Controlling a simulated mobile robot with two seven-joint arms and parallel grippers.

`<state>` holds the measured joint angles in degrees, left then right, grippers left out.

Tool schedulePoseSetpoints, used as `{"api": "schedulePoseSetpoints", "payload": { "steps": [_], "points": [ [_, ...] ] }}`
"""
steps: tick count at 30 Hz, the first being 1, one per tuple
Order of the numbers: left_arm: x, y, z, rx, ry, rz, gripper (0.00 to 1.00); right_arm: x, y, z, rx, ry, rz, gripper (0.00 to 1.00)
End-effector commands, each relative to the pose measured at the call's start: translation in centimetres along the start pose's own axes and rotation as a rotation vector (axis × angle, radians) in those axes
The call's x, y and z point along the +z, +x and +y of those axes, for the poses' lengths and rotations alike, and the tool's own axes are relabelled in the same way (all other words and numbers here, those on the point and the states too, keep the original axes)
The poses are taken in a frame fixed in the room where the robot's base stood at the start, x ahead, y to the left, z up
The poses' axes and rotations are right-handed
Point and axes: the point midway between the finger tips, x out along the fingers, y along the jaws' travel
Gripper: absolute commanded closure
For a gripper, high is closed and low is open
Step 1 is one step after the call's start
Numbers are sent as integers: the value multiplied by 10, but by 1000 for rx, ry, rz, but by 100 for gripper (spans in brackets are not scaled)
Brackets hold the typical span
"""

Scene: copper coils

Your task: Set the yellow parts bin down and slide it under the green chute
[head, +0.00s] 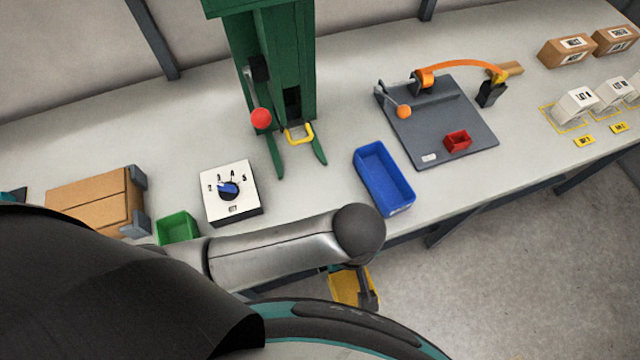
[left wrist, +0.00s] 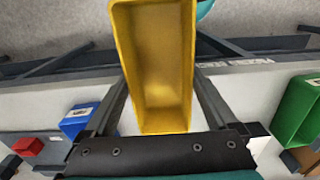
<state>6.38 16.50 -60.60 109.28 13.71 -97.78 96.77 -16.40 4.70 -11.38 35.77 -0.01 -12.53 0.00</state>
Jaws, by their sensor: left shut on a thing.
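The yellow parts bin (head: 349,288) hangs in front of the table's near edge in the head view, partly hidden by my left arm. In the left wrist view the bin (left wrist: 160,70) lies between the two fingers, and its inside looks empty. My left gripper (head: 366,292) is shut on it. The green chute (head: 285,60) stands upright at the back of the table, up and to the left of the bin, with a yellow loop (head: 300,134) at its foot. My right gripper is in neither view.
A blue bin (head: 383,178) stands right of the chute's front. A dial box (head: 230,192), a green bin (head: 178,228) and a cardboard box (head: 95,202) stand left. A grey fixture plate (head: 440,125) is further right. Bare tabletop lies before the chute, between dial box and blue bin.

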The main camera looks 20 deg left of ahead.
Motion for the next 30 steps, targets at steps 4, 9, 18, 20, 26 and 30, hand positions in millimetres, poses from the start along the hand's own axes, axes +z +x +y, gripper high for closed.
{"api": "schedulePoseSetpoints", "payload": {
  "steps": [4,9,18,20,26,30],
  "points": [
    [-39,0,0,-1,-4,9,67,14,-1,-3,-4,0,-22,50],
    [-85,0,-1,-1,-6,8,67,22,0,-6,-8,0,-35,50],
    [-148,0,0,0,-4,3,67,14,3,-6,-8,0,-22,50],
    [-154,0,0,0,-3,3,67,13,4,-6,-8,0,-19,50],
    [-175,-1,0,2,-6,5,67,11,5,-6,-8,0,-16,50],
    [-171,26,-1,-1,-2,0,67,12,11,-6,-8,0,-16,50]
  ]
}}
